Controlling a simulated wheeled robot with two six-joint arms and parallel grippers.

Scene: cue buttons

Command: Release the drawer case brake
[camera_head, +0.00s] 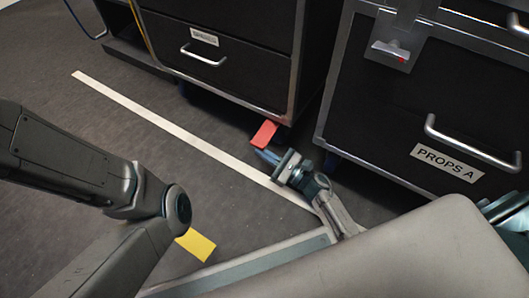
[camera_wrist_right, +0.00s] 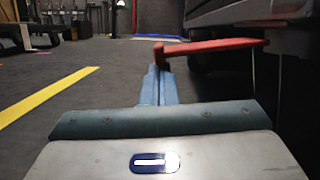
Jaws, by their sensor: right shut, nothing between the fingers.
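A red brake pedal (camera_head: 264,133) sticks out low from the front corner of the left black drawer case (camera_head: 225,62), close above the floor. My right gripper (camera_head: 266,156) is shut and empty, low by the pedal's outer end. In the right wrist view the red pedal (camera_wrist_right: 210,47) reaches in from the right, and its bent-down left end meets the tips of my blue fingers (camera_wrist_right: 158,75) in the picture. I cannot tell whether they touch. My left arm crosses the left of the head view; its gripper is out of view.
A second case labelled PROPS A (camera_head: 450,162) stands to the right, with handles and a latch (camera_head: 390,54). A white line (camera_head: 170,127) runs along the dark floor. A yellow strip (camera_head: 195,243) lies nearer. The floor left of the cases is open.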

